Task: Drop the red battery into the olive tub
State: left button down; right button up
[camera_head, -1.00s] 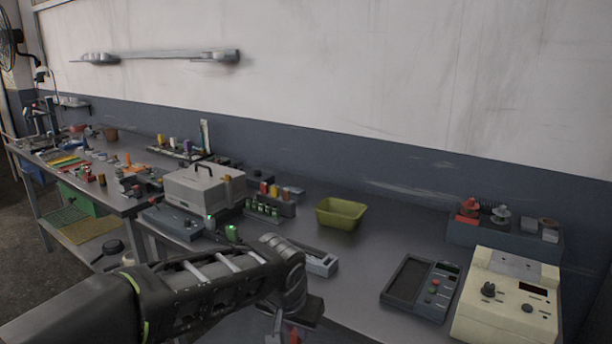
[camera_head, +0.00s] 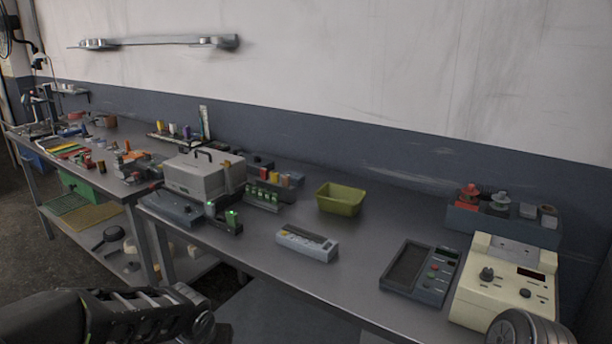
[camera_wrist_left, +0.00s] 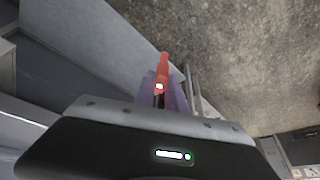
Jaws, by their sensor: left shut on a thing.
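The red battery (camera_wrist_left: 164,66) shows in the left wrist view, sticking out from between the purple-grey fingers of my left gripper (camera_wrist_left: 161,92), which is shut on it. In the left wrist view the floor shows beyond the battery. The olive tub (camera_head: 341,199) stands upright on the bench in the head view, right of centre, and its inside looks empty. My left arm lies low at the left of the head view; its gripper and the battery are out of that picture. My right gripper is not in view.
A grey device (camera_head: 307,244) lies in front of the tub. A grey case (camera_head: 197,173) and a rack of green cells (camera_head: 263,196) stand left of it. A dark keypad unit (camera_head: 420,281) and a cream meter (camera_head: 506,287) are at the right. Bare bench surrounds the tub.

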aim_at(332, 208)
jog(key=i+j, duration=0.15)
jog(key=j, duration=0.25)
jog(key=i+j, duration=0.1)
jog(key=j, duration=0.25)
jog(key=i+j, duration=0.15)
jog(key=j, duration=0.25)
jog(key=i+j, duration=0.15)
jog(key=j, duration=0.25)
jog(key=i+j, duration=0.15)
jog(key=j, duration=0.25)
jog(key=i+j, duration=0.1)
jog(key=j, duration=0.25)
jog(key=z, duration=2.35)
